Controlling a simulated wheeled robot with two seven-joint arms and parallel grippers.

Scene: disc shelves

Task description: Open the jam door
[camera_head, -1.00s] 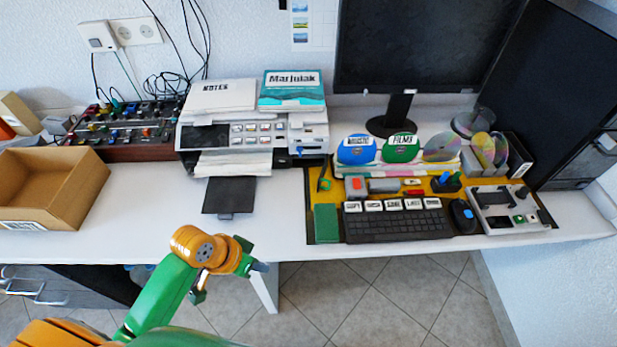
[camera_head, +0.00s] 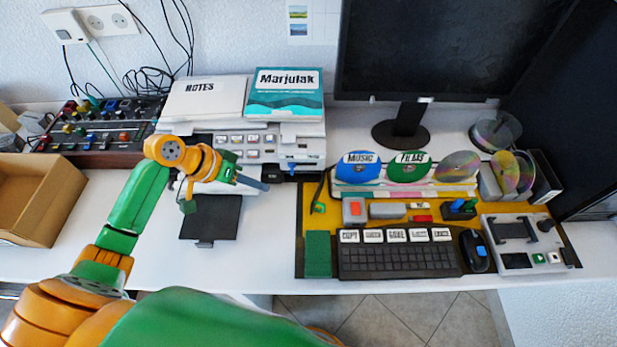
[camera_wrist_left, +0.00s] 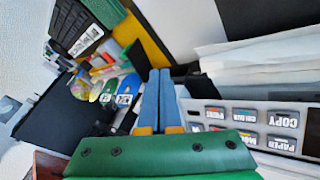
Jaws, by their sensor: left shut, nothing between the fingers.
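The printer (camera_head: 312,148) stands on the desk, with labelled buttons on its front. It also shows upside down at the right of the left wrist view (camera_wrist_left: 235,108). A small blue part (camera_head: 291,166) sits low on the printer's right front section. I cannot make out which panel is the jam door. My left gripper (camera_head: 266,185) is in front of the printer, its blue fingers pointing right, just short of that section. In the left wrist view the gripper (camera_wrist_left: 160,76) has its fingers together with nothing between them. The arm hides part of the printer's left front. My right gripper is not in view.
A dark output tray (camera_head: 210,218) juts out below the gripper. A notes stack (camera_head: 205,98) and a teal book (camera_head: 285,95) lie on top of the printer. A cardboard box (camera_head: 35,200) stands left; a keyboard (camera_head: 400,261) and disc holders are right.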

